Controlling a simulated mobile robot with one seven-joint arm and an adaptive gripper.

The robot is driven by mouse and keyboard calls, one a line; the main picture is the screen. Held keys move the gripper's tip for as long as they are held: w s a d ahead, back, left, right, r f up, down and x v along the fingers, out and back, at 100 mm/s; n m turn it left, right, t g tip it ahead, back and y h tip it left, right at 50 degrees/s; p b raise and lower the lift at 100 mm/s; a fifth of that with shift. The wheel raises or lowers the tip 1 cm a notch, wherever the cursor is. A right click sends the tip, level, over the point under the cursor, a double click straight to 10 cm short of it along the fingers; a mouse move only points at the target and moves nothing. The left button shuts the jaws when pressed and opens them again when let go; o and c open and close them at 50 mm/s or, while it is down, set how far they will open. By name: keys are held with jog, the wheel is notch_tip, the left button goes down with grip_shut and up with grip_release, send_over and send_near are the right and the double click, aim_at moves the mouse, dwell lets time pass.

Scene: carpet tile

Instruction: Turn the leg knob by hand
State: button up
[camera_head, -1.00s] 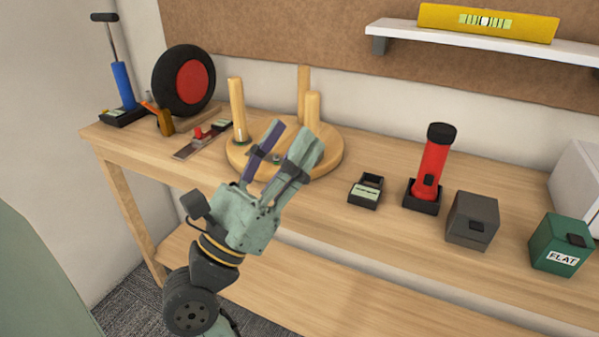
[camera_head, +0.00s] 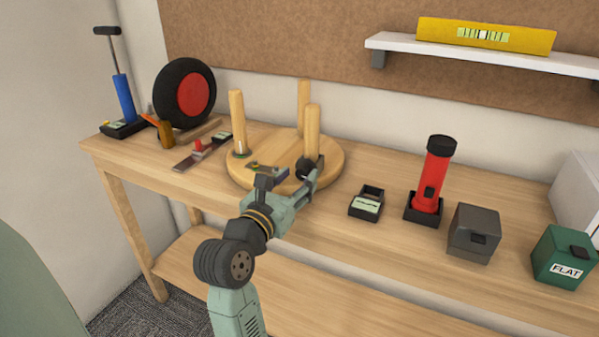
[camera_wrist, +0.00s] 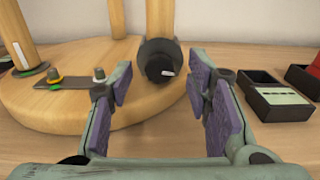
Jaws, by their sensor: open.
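A round wooden board (camera_head: 330,150) with upright wooden legs lies on the bench. A black knob (camera_wrist: 160,62) with a white mark on its face is at the foot of the near right leg (camera_wrist: 160,18); the head view shows the knob (camera_head: 307,166) partly behind my gripper. My gripper (camera_head: 288,178) is low over the board's near edge. In the wrist view its purple-padded fingers (camera_wrist: 160,80) are spread, with the knob ahead between them. I see no contact with the knob.
A metal strip with small fittings (camera_wrist: 68,82) lies on the board left of the fingers. A small black tray (camera_head: 366,202) and a red flashlight (camera_head: 432,180) stand to the right. A wheel (camera_head: 184,93) and red-handled tool (camera_head: 198,150) are left.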

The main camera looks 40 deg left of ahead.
jog(key=shift+x, duration=1)
grip_shut()
jog(key=shift+r+p, duration=0.1)
jog(key=shift+p, duration=0.25)
